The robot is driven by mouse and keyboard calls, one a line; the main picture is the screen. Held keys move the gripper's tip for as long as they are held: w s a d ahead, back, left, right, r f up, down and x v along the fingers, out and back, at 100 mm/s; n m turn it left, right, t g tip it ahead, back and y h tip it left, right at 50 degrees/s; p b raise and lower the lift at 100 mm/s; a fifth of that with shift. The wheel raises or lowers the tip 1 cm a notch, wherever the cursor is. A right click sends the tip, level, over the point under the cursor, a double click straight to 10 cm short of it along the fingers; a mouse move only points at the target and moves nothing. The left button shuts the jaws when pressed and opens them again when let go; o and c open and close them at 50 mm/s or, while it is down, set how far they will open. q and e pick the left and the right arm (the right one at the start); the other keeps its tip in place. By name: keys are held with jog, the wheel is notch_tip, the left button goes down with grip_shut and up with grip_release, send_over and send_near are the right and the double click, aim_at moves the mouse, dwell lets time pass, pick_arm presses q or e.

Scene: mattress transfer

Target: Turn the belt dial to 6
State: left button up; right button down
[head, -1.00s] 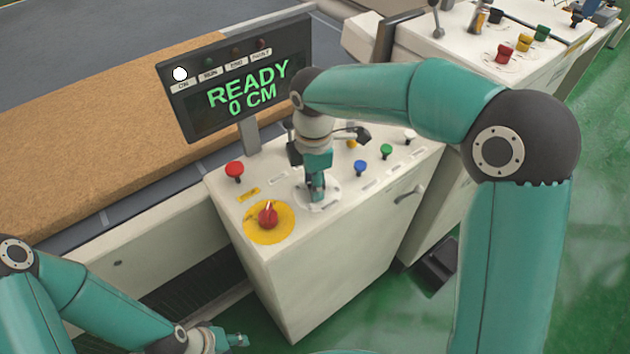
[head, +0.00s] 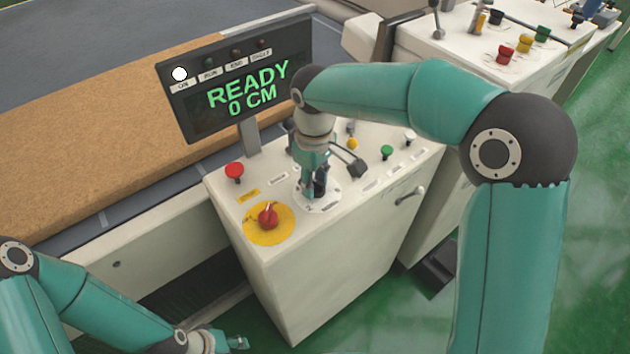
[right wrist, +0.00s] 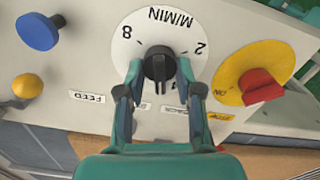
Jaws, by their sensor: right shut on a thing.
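The belt dial is a white disc (head: 331,199) with a black knob (right wrist: 160,66) on the control cabinet's top. In the right wrist view the disc (right wrist: 143,38) appears upside down, with "M/MIN", 8 and 2 readable; its lower part is partly covered by my fingers. A pale mark on the knob faces my gripper, but I cannot read the number it points to. My right gripper (right wrist: 160,72) is shut on the knob, one finger on each side; it points down at the dial in the head view (head: 314,188). My left gripper (head: 236,342) is low at the bottom edge, away from the cabinet, its opening unclear.
Beside the dial are a red rotary switch (head: 268,216) on a yellow disc, a red button (head: 234,171), a green button (head: 387,152) and a yellow one (head: 352,143). A screen (head: 246,90) above reads "READY 0 CM". A brown mattress (head: 90,150) lies behind.

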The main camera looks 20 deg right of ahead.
jog(key=m, duration=0.5)
jog(key=shift+w+d+r+m+b, duration=0.1)
jog(key=shift+w+d+m+b, duration=0.1)
jog(key=shift+m+b, duration=0.2)
jog(key=m, duration=0.5)
jog(key=shift+d, duration=0.15)
jog(key=shift+r+b, duration=0.1)
jog(key=shift+b, duration=0.2)
jog(key=c, duration=1)
grip_release()
jog(key=shift+o, duration=1.1)
notch_tip(320, 180, up, 12)
